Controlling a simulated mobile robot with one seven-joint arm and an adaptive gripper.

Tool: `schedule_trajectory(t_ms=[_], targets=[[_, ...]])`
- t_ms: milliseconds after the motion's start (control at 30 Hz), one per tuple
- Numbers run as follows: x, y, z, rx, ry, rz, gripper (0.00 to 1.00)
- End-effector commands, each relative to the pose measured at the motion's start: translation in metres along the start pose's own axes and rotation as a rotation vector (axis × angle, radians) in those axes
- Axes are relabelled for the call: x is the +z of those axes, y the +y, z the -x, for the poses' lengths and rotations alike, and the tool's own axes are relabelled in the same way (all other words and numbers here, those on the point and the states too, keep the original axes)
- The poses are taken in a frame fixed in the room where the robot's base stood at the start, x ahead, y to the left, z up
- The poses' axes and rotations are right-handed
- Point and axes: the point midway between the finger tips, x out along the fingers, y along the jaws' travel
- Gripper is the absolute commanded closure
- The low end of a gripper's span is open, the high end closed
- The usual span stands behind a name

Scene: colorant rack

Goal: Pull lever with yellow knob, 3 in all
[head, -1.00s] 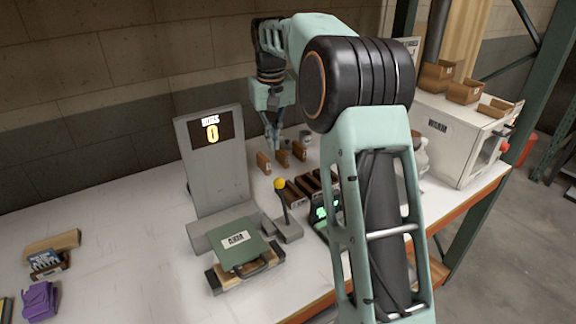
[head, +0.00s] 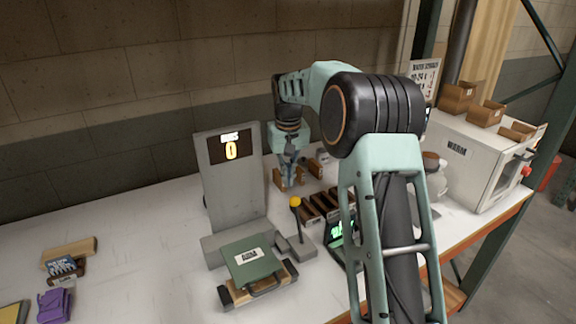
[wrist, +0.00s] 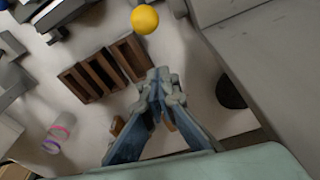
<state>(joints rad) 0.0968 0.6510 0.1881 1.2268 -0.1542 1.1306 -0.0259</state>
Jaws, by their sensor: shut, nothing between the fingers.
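The yellow knob (head: 295,202) tops a dark lever (head: 300,222) that stands nearly upright, tilted slightly left, on a grey base (head: 297,246) beside the display stand. In the wrist view the yellow knob (wrist: 144,19) shows near the top edge, beyond my fingertips. My gripper (head: 289,180) hangs behind the lever, pointing down, apart from the knob. In the wrist view my gripper (wrist: 160,85) has its fingertips together with nothing between them.
A green-lidded press (head: 245,262) sits in front of the stand. A slotted dark rack (head: 325,206) and a green-lit device (head: 342,232) lie right of the lever. A white oven-like box (head: 470,150) stands far right. The table's left middle is clear.

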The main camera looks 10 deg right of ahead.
Motion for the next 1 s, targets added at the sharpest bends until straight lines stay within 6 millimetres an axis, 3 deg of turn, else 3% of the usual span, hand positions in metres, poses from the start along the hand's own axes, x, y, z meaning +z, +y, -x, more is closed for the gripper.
schedule_trajectory(t_ms=[133,500,1000], targets=[[0.002,0.0,-0.029,-0.001,-0.001,0.0,1.0],[0.034,0.0,-0.015,0.0,0.002,0.001,1.0],[0.037,0.0,-0.014,0.0,0.002,0.001,1.0]])
